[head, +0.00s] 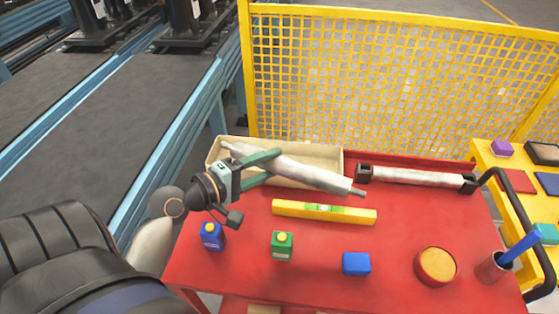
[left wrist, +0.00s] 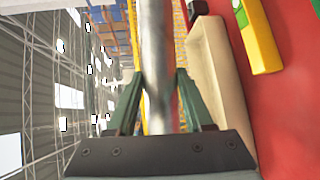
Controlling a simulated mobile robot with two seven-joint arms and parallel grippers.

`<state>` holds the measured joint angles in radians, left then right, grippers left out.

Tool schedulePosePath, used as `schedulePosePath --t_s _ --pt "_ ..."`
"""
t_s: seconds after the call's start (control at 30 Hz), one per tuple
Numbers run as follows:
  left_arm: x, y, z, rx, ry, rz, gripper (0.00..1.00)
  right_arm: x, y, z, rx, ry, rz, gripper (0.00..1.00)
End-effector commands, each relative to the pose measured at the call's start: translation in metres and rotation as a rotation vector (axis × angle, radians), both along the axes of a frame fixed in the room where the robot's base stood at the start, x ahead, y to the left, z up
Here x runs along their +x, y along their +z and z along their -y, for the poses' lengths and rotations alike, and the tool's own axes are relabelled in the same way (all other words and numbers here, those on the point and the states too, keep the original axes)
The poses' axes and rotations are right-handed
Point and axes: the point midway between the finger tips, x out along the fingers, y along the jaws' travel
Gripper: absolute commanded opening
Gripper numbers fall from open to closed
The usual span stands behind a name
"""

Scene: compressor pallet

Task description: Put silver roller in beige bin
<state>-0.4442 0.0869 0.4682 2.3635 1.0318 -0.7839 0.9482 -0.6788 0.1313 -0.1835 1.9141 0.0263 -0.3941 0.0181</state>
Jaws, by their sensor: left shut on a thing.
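A silver roller (head: 300,172) with a thin shaft at its end is held in my left gripper (head: 268,164), whose green fingers are shut on it. The roller is slightly tilted and lies above the beige bin (head: 334,155), its right end reaching past the bin's right side over the red cart top. In the left wrist view the roller (left wrist: 158,60) runs between the fingers (left wrist: 158,90), and the beige bin (left wrist: 218,75) is to the right of it. The roller hides part of the bin's inside. My right gripper does not show.
The bin stands on a red cart (head: 310,232). A second silver roller (head: 415,178) sits in black holders to the right. A yellow level (head: 322,211) lies in front. Blue and green bottles, a blue block (head: 356,264) and a round tin (head: 435,266) stand nearer. A yellow mesh fence (head: 390,80) stands behind.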

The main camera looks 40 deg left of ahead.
Motion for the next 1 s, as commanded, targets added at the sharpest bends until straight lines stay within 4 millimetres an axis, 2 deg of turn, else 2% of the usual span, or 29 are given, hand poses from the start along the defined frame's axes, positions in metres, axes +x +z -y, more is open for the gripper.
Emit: schedulePosePath --t_s 0.03,0.1,0.2,0.33,0.47,0.77,0.9,1.0 --pt "0.003 0.011 -0.022 -0.001 0.059 0.012 0.00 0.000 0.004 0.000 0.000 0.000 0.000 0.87" --pt "0.004 0.018 -0.050 -0.006 0.134 0.017 0.00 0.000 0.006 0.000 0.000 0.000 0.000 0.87" --pt "0.003 0.026 -0.081 -0.014 0.216 0.024 0.00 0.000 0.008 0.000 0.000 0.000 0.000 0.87" --pt "0.003 0.030 -0.101 -0.024 0.274 0.031 0.00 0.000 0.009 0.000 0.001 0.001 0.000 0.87" --pt "0.020 0.024 -0.101 -0.031 0.284 0.034 0.00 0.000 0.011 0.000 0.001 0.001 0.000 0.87" --pt "0.088 -0.007 -0.083 -0.030 0.282 0.032 0.00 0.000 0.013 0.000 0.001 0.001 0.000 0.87" --pt "0.109 -0.037 -0.078 -0.027 0.281 0.029 0.00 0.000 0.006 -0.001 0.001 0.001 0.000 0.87" --pt "0.121 -0.050 -0.075 -0.026 0.283 0.031 0.00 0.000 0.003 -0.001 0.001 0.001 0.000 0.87"
